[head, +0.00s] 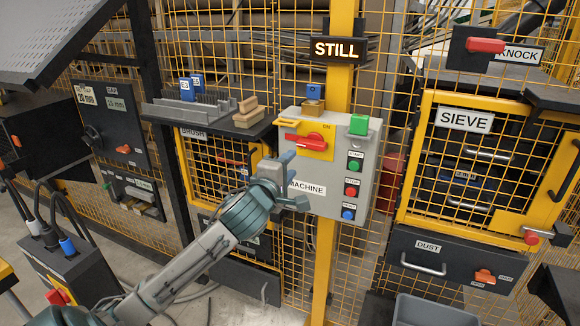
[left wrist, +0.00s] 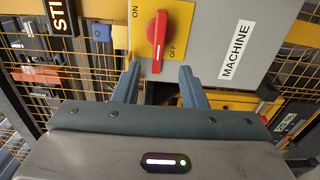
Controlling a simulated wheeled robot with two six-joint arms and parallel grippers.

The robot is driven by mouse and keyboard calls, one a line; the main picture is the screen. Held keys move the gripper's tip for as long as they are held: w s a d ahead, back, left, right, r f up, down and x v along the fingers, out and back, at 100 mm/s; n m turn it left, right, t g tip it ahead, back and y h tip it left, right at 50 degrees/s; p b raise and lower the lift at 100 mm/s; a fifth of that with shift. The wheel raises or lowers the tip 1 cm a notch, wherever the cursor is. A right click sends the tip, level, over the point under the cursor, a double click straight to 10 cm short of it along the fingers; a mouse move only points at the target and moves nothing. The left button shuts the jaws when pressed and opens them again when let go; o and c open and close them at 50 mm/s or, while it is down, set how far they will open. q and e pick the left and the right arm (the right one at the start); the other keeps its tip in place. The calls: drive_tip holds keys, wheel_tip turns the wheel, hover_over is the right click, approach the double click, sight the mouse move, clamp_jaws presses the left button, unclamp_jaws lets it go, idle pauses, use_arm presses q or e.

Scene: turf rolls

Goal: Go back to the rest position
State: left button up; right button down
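My left gripper (head: 297,178) is open and empty in front of the grey machine box (head: 352,120). The box has a red rotary switch (head: 303,141) on a yellow plate with an ON mark. In the head view the switch handle lies roughly level. In the left wrist view the red switch (left wrist: 157,40) shows just beyond and between the open fingertips (left wrist: 160,72), with ON and OFF marks beside it. I see no contact between fingers and switch. The gripper covers part of the MACHINE label. My right gripper is in neither view.
A lit STILL sign (head: 338,49) hangs above the box on a yellow post. The SIEVE door (head: 487,165) and DUST drawer (head: 440,258) stand at right, above a grey bin (head: 425,311). Yellow mesh lies behind.

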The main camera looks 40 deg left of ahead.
use_arm(q)
drive_tip(key=shift+f, duration=0.1)
drive_tip(key=w+a+f+m+g, duration=0.1)
drive_tip(key=a+f+m+g, duration=0.25)
drive_tip(key=f, duration=1.35)
drive_tip(key=w+a+f+m+g, duration=0.1)
drive_tip(key=a+f+m+g, duration=0.2)
drive_tip(key=f, duration=1.5)
drive_tip(key=s+d+f+m+g, duration=0.15)
drive_tip(key=s+f, duration=0.25)
drive_tip(key=f, duration=0.4)
drive_tip(key=s+f+m+g+h, duration=0.1)
drive_tip(key=s+f+m, duration=0.1)
drive_tip(key=s+f, duration=0.35)
drive_tip(key=s+d+f+m+g, duration=0.1)
drive_tip(key=s+f+m, duration=0.1)
drive_tip(key=f, duration=0.7)
drive_tip(key=s+d+f+m+g+h, duration=0.1)
drive_tip(key=s+d+f+m+g, duration=0.1)
drive_tip(key=s+f, duration=0.6)
drive_tip(key=s+d+f+m+g, duration=0.2)
drive_tip(key=s+d+f+m, duration=0.2)
drive_tip(key=s, duration=1.1)
drive_tip(key=s+d+f+m+g+h, duration=0.1)
drive_tip(key=s+d+f+m+g, duration=0.1)
drive_tip(key=s+d+f, duration=0.5)
drive_tip(key=s+f+m, duration=0.1)
drive_tip(key=s+f, duration=0.4)
drive_tip(key=shift+s+d+h, duration=0.15)
drive_tip(key=shift+d+h, duration=0.15)
